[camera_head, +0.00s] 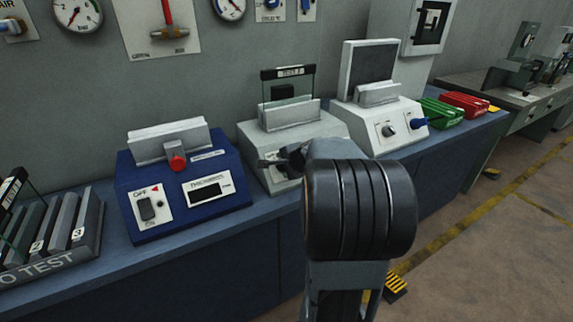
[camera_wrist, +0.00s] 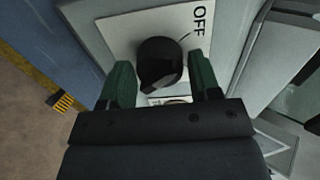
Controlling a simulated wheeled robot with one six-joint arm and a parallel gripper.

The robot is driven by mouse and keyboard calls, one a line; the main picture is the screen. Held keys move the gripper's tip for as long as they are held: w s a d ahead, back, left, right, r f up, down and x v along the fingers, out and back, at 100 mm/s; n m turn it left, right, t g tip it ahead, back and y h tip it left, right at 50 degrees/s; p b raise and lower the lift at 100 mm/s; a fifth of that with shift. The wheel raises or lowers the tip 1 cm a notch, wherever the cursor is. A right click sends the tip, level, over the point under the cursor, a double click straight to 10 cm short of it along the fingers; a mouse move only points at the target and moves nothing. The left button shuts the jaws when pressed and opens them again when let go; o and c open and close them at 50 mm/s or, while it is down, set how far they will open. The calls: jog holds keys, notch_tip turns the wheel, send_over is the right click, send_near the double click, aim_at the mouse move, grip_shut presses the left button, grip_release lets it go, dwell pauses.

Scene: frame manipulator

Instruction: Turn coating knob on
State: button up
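The black round knob (camera_wrist: 160,64) sits on a white plate (camera_wrist: 120,30) in the wrist view. "OFF" (camera_wrist: 199,20) is printed at the plate's upper right, with a short dark line between it and the knob. My gripper (camera_wrist: 162,76) is open, with one green finger on each side of the knob. Small gaps seem to show between fingers and knob, so I cannot tell whether either touches. In the head view my gripper (camera_head: 284,160) is at the front of the middle grey-white machine (camera_head: 262,133). There, my gripper and arm hide the knob.
A blue machine (camera_head: 172,215) with an on/off switch stands left of the middle machine. A white machine with a screen (camera_head: 385,125) stands to its right. Green and red boxes (camera_head: 440,112) lie farther right on the blue bench (camera_head: 75,280). A slide rack (camera_head: 75,255) is at far left.

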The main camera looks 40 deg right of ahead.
jog(key=c, duration=0.6)
jog(key=shift+m, duration=0.3)
jog(key=m+p, duration=0.1)
jog(key=m, duration=0.5)
jog(key=shift+m+p, duration=0.3)
jog(key=shift+p, duration=0.1)
jog(key=m+p, duration=0.1)
jog(key=m, duration=0.3)
jog(key=shift+s+f+m+p, duration=0.1)
jog(key=shift+m+p, duration=0.3)
jog(key=shift+m, duration=1)
